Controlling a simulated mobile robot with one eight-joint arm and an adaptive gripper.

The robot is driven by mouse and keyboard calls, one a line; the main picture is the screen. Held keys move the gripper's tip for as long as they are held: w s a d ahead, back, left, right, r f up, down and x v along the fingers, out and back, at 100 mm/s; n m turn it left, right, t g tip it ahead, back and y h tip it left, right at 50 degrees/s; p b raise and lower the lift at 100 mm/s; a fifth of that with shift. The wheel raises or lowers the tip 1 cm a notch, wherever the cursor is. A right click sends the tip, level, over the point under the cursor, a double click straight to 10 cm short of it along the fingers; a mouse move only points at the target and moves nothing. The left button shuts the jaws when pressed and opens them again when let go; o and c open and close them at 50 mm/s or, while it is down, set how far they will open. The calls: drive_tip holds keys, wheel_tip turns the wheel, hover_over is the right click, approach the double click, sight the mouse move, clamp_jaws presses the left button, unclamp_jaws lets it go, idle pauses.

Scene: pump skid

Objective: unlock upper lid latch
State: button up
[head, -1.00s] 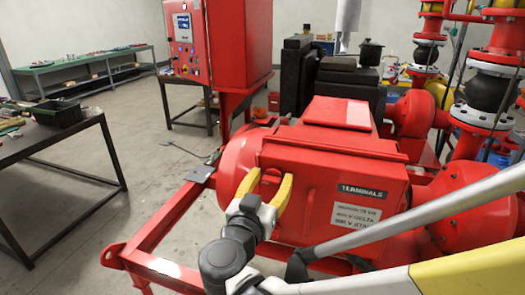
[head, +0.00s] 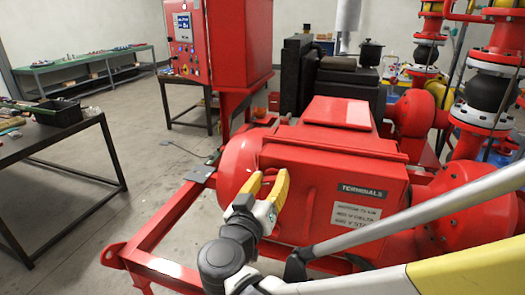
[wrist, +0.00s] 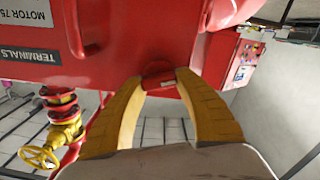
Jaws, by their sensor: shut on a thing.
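The red terminal box (head: 372,228) with a black TERMINALS label fills the middle of the head view. In the wrist view its red face (wrist: 115,45) is close, with the label (wrist: 30,57) at the left. A small red latch (wrist: 157,72) sits near the edge of that face, between the tips of my yellow fingers. My gripper (head: 268,180) is shut on this latch, at the upper left part of the box in the head view. The wrist view also shows my gripper (wrist: 164,78) with a fingertip on each side of the latch. The fingers partly hide it.
A red bar-shaped part (wrist: 73,30) stands on the box face. Red pipes with flanges (head: 490,110) are at the right. A red control cabinet (head: 238,45) stands behind. The floor (head: 140,195) at the left is clear, beside a dark workbench (head: 50,150).

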drive_tip(key=n, duration=0.7)
drive_tip(key=shift+w+a+f, duration=0.1)
drive_tip(key=shift+a, duration=0.05)
drive_tip(key=n, duration=0.7)
drive_tip(key=shift+f, duration=0.15)
drive_tip(key=shift+n, duration=0.3)
drive_tip(key=o, duration=1.2)
drive_tip(key=v, duration=1.2)
